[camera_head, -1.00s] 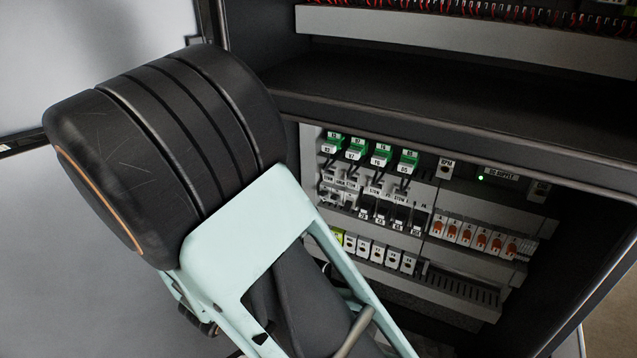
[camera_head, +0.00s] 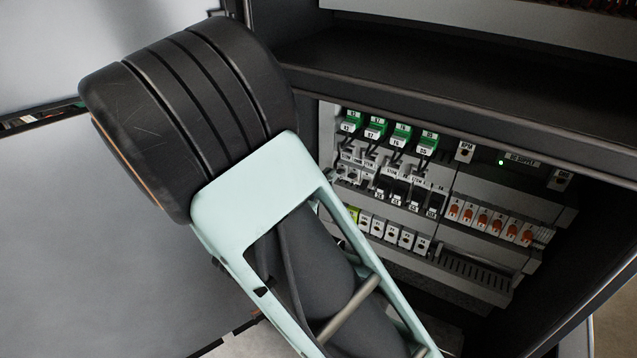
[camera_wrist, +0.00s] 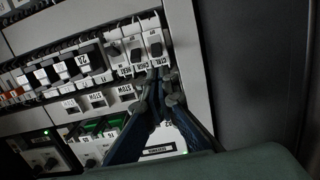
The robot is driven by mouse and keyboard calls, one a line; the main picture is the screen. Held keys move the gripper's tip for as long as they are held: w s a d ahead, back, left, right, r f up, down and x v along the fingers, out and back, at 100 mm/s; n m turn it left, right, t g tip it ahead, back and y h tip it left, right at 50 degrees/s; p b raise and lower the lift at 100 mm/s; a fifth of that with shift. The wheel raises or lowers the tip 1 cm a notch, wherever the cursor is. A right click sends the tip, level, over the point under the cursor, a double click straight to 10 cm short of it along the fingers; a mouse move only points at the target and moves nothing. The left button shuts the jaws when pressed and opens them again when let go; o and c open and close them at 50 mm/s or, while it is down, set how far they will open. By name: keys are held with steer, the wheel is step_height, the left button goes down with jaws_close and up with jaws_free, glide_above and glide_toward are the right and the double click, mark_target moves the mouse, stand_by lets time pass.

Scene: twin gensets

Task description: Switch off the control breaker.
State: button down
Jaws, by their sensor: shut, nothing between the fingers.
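In the wrist view a group of white breakers stands at the end of a row. The endmost one (camera_wrist: 153,40) has a small label that seems to read CTRL. It has a dark toggle, whose position I cannot tell for sure. My gripper (camera_wrist: 161,82) is shut and empty, its fingertips at this breaker's labelled end. I cannot tell whether they touch it. In the head view the left end of the breaker row (camera_head: 348,173) shows only partly, beside my arm, and my fingertips are not clearly visible there.
Neighbouring white breakers (camera_wrist: 133,47) stand close beside. Black relays (camera_head: 396,188), green-topped modules (camera_head: 376,128) and orange-switched modules (camera_head: 483,217) fill the rails. A cabinet shelf edge (camera_head: 450,110) runs above, and a dark side wall (camera_wrist: 250,70) stands close to my gripper.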

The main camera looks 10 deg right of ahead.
mark_target(343, 170)
steer(key=shift+x, duration=2.3)
